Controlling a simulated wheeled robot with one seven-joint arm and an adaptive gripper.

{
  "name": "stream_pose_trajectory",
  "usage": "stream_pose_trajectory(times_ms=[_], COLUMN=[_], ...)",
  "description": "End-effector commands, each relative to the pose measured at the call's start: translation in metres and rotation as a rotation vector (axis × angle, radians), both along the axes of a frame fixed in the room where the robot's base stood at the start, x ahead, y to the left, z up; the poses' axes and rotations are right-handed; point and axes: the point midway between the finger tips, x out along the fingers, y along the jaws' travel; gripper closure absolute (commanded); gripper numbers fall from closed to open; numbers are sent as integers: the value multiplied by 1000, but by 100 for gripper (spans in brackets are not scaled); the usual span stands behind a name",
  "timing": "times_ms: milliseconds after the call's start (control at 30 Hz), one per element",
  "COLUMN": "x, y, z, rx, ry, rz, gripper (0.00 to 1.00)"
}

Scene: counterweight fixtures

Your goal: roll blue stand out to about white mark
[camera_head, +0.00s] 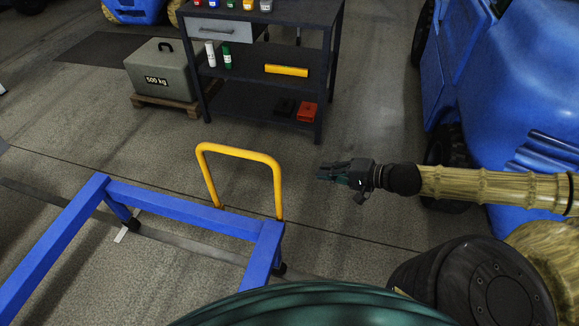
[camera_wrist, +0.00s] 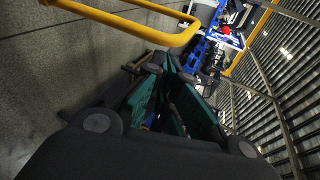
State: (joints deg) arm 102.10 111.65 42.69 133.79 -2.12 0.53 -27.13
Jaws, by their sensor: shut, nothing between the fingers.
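The blue stand (camera_head: 165,195) is at the lower left in the head view, a frame on small black casters. A yellow hoop handle (camera_head: 238,152) rises upright from its far right side. A white mark (camera_head: 127,229) lies on the floor by the stand's far left caster, partly hidden there. My gripper (camera_head: 322,171) is shut and empty, in the air to the right of the handle and apart from it, pointing left. In the wrist view the handle (camera_wrist: 150,30) crosses the top, beside and above my gripper (camera_wrist: 170,70). The stand's near part is cut off.
A dark workbench (camera_head: 262,95) with bottles and tools stands beyond the handle. A grey 500 kg block (camera_head: 160,70) sits on a pallet at the upper left. A blue vehicle (camera_head: 535,90) stands at the right. Floor between stand and bench is clear.

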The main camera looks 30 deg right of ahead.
Motion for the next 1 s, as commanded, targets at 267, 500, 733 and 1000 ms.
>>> stream_pose_trajectory(times_ms=[267,500,733,1000], x=[2,16,29,44], y=[-6,1,9,17], z=[1,-5,-11,-18], rx=[1,1,2,1], ry=[-16,-15,-16,-15], rz=[-15,-14,-13,-13], gripper=[100,100,100,100])
